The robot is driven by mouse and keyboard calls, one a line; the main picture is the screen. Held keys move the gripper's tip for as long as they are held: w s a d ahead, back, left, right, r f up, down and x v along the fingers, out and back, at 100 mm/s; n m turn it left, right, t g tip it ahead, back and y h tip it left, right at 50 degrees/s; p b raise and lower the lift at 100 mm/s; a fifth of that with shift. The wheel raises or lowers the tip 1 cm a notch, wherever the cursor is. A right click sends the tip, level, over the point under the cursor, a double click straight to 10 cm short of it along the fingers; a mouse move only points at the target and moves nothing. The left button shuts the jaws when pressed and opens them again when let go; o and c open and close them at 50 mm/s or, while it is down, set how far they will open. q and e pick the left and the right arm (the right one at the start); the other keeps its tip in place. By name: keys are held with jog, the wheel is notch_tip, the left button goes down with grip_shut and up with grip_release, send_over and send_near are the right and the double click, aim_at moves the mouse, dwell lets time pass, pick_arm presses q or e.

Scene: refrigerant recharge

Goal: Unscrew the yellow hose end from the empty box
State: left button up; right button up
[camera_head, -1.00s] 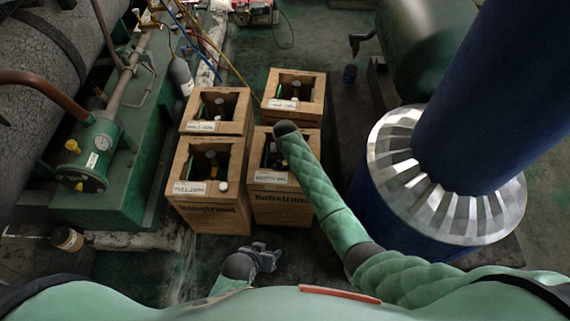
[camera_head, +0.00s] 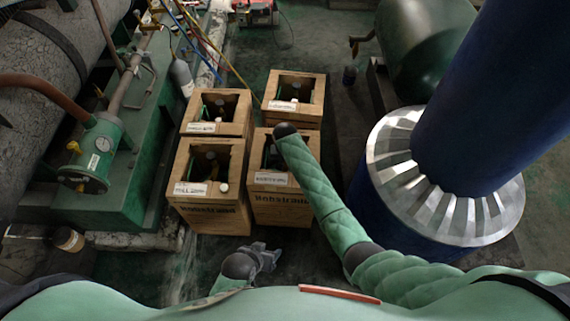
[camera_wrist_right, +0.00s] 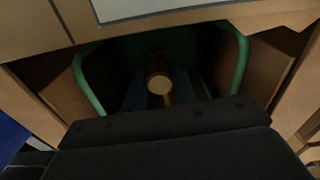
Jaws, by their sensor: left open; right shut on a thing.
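The front right wooden box (camera_head: 285,200) has a label (camera_head: 271,178) too blurred to read surely. My right arm reaches down into its opening, and the arm hides much of the inside in the head view. In the right wrist view my right gripper (camera_wrist_right: 160,92) is inside the box, shut on a brass-coloured round fitting (camera_wrist_right: 159,85) between its dark fingers. Green curved cylinder guards (camera_wrist_right: 90,80) stand on both sides. Whether this fitting is the yellow hose end cannot be told for certain. My left gripper (camera_head: 268,256) is open and empty, low in front of the boxes.
The front left box (camera_head: 213,218) stands close beside it, with a white round piece on its rim. Two more boxes stand behind. A yellow hose (camera_head: 226,62) runs from the manifold area at the back. A large blue column (camera_head: 470,110) is at right; green machinery is at left.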

dwell(0.3)
jog(key=shift+r+n+p, duration=0.15)
jog(key=shift+n+p, duration=0.25)
jog(key=shift+p, duration=0.05)
jog(key=shift+n+p, duration=0.65)
jog(key=shift+n, duration=0.75)
